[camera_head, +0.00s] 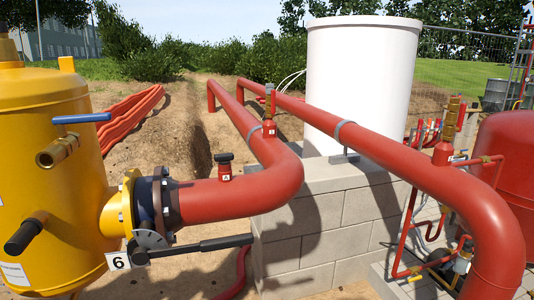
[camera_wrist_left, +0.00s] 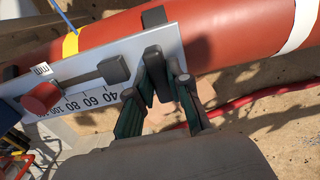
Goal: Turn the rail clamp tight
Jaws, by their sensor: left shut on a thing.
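In the left wrist view, a pale plate (camera_wrist_left: 95,62) with a printed scale reading 40, 60, 80 and 100 lies along a red pipe. It carries a grey bar with a dark block (camera_wrist_left: 115,69) at one end and a red round knob (camera_wrist_left: 42,98) near the other. A dark upright clamp piece (camera_wrist_left: 153,60) stands at the plate's near end. My left gripper (camera_wrist_left: 157,88) has its fingers on either side of this clamp piece and is shut on it; the fingers hide its lower part. The head view shows neither gripper, and no rail clamp is clear there.
In the head view, a yellow tank (camera_head: 50,130) stands at the left with a dark lever (camera_head: 200,247) below its flange. Red pipes (camera_head: 370,150) cross a block wall (camera_head: 330,225) beside a white tank (camera_head: 360,85). Bare soil lies between the yellow tank and the wall.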

